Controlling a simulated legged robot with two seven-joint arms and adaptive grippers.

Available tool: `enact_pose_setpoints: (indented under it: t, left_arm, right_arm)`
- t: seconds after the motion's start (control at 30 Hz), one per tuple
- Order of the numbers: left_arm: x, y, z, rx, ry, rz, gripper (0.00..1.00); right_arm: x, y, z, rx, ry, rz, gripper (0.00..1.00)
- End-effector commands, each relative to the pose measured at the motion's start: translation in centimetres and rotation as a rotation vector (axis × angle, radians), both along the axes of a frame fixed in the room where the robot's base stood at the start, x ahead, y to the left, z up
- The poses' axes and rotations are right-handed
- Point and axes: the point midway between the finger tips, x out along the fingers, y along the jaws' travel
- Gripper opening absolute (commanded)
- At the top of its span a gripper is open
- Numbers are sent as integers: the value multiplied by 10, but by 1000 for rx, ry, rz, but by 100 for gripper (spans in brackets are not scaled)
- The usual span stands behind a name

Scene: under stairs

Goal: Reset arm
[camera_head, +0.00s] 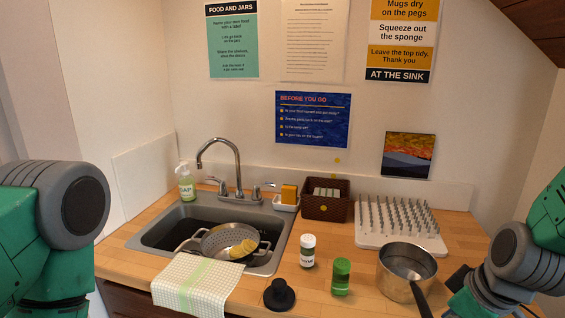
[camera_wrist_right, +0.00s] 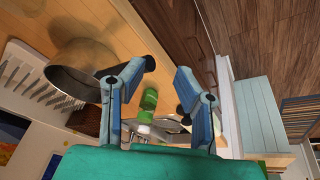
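My right gripper (camera_wrist_right: 166,68) shows in the right wrist view with its two blue fingers apart and nothing held between the tips. In the head view my right arm (camera_head: 520,262) is at the right edge, beside the metal saucepan (camera_head: 392,285). The saucepan also shows in the right wrist view (camera_wrist_right: 75,82), to the left of the fingers.
A colander (camera_head: 222,240) with a yellow item sits in the sink (camera_head: 160,236). A checked cloth (camera_head: 200,287) hangs over the front edge.

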Motion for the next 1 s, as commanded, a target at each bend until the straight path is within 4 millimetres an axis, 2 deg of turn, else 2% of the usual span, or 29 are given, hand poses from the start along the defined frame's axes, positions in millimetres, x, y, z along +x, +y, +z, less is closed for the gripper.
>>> enact_pose_setpoints:
  t: [0.37, 0.57, 0.67, 0.73, 0.8, 0.9, 1.0]
  left_arm:
    - [0, 0, -24, 0, -1, 0, 44]
    - [0, 0, -43, 0, 0, 0, 44]
    - [-1, 0, -57, 0, 1, 0, 44]
    - [-1, 0, -70, 0, 1, 0, 44]
    - [-1, 0, -85, 0, 1, 0, 44]
    - [-1, 0, -103, 0, 1, 0, 44]
    - [-1, 0, -113, 0, 1, 0, 44]
  right_arm:
    - [-25, -8, -79, -32, 68, -104, 28]
    - [-55, -13, -142, -51, 117, -187, 28]
    - [-77, -14, -184, -60, 150, -242, 28]
    - [-99, -15, -221, -66, 178, -286, 28]
    - [-126, -15, -260, -65, 208, -339, 28]
    - [-166, -12, -306, -53, 248, -411, 28]
    - [-196, -8, -334, -36, 275, -466, 28]
